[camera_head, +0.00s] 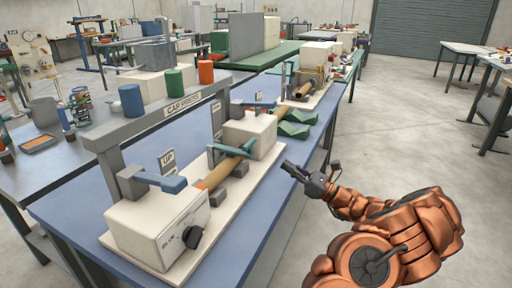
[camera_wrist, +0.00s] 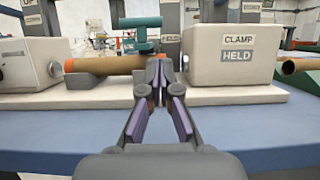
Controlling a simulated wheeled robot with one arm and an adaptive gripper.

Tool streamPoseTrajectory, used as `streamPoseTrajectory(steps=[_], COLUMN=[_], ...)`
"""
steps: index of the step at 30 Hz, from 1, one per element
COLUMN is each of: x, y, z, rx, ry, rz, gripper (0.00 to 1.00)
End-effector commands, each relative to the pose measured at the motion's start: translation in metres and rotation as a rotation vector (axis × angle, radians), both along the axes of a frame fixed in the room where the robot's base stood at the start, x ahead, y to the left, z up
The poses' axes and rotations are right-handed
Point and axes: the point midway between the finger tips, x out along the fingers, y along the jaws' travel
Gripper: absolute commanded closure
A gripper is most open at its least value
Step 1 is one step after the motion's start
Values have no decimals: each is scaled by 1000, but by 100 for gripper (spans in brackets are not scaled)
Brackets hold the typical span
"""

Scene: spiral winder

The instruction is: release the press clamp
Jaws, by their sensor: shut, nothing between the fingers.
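The winder (camera_head: 190,265) is a pale machine on the blue bench. Its right block shows in the wrist view as a cream housing (camera_wrist: 215,72) with a plate (camera_wrist: 238,48) reading "CLAMP" and "HELD". A brown tube (camera_wrist: 100,65) runs from the left block (camera_wrist: 30,70) toward this housing. A teal piece (camera_wrist: 141,22) stands over the tube; it also shows in the head view (camera_head: 230,150).
A grey overhead frame (camera_head: 180,105) labelled "CAP MAGAZINE" carries blue, green and red cylinders. An "UP" sign (camera_head: 167,158) stands behind the left block. Green V-shaped blocks (camera_head: 293,128) lie to the right. The floor (camera_head: 400,130) right of the bench is clear.

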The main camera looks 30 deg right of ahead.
Motion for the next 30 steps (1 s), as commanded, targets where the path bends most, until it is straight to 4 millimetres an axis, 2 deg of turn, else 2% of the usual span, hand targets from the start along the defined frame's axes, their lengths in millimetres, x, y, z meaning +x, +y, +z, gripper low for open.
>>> streamPoseTrajectory(steps=[11,24,30], x=[7,59,75], y=[7,37,46], z=[3,28,36], rx=[-3,-2,-3], ry=[1,0,2], rz=[7,6,5], gripper=[100,100,100])
